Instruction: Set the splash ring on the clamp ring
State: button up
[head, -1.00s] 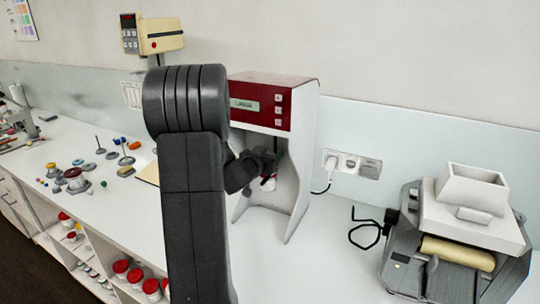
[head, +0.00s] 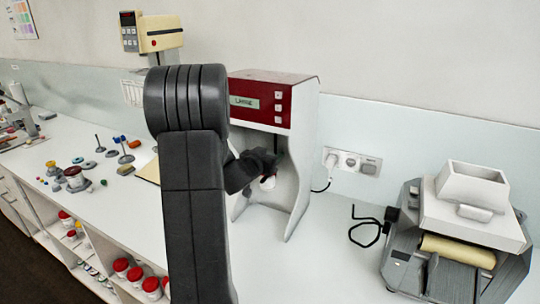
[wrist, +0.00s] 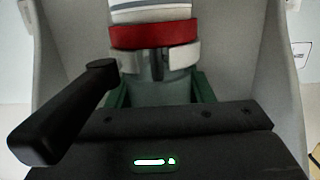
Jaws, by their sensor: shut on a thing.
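My gripper (head: 258,162) reaches into the bay of the red-topped mixer. In the wrist view its green finger pads (wrist: 163,94) are shut on the two sides of a plain grey-green round piece (wrist: 160,90), which appears to be the splash ring. Beyond it in that picture is a pale band with a dark clip, which appears to be the clamp ring (wrist: 183,56). A red band (wrist: 155,34) and a white round body (wrist: 150,11) follow in line. The held piece adjoins the pale band; whether it is seated I cannot tell. In the head view the arm hides much of this.
The mixer's (head: 300,190) side walls stand close on both sides of my gripper. A roller mill (head: 450,240) stands at the right. A cable and wall sockets (head: 352,163) are beside the mixer. Small parts (head: 74,177) lie on the left counter.

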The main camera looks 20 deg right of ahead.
jog(key=shift+f, duration=0.45)
dwell(0.6)
jog(key=o, duration=1.6)
jog(key=shift+v, duration=4)
